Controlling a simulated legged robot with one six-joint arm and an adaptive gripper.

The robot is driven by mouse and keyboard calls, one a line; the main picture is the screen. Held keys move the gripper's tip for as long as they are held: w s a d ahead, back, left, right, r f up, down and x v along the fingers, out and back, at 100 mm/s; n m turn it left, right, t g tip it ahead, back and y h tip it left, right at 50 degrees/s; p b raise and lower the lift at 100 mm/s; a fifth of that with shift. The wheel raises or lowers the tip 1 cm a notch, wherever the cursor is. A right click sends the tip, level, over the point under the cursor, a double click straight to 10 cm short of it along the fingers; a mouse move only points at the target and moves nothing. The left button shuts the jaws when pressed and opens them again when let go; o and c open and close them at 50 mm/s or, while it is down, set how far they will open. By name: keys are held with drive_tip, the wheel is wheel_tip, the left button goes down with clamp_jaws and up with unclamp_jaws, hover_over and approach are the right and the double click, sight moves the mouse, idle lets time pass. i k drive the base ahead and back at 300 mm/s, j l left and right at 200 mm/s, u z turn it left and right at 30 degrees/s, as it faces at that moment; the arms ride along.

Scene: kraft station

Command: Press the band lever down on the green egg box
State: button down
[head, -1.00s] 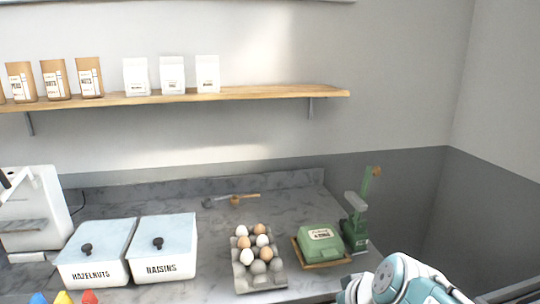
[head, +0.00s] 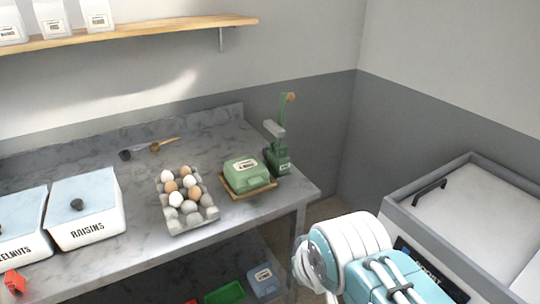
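The green egg box (head: 245,172), with a pale label on its lid, sits closed on a brown wooden tray (head: 262,191) near the right end of the counter. Just right of it stands a green press-like device (head: 280,160). It has a grey block at mid height and an upright arm, the likely band lever (head: 287,108), raised with a tan knob on top. My pale blue and white arm shows at the bottom right, below and apart from the counter. My gripper's fingers cannot be made out.
A grey carton of brown and white eggs (head: 185,201) is left of the egg box. Raisins (head: 88,211) and hazelnuts bins stand further left. A scoop (head: 150,149) lies behind. A grey chest (head: 470,215) stands right, with floor between it and the counter (head: 130,181).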

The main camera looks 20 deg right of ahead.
sight(278, 130)
drive_tip(key=i+l+z, duration=0.2)
drive_tip(key=i, duration=0.25)
drive_tip(key=i+l+z, duration=0.15)
drive_tip(key=i, duration=0.35)
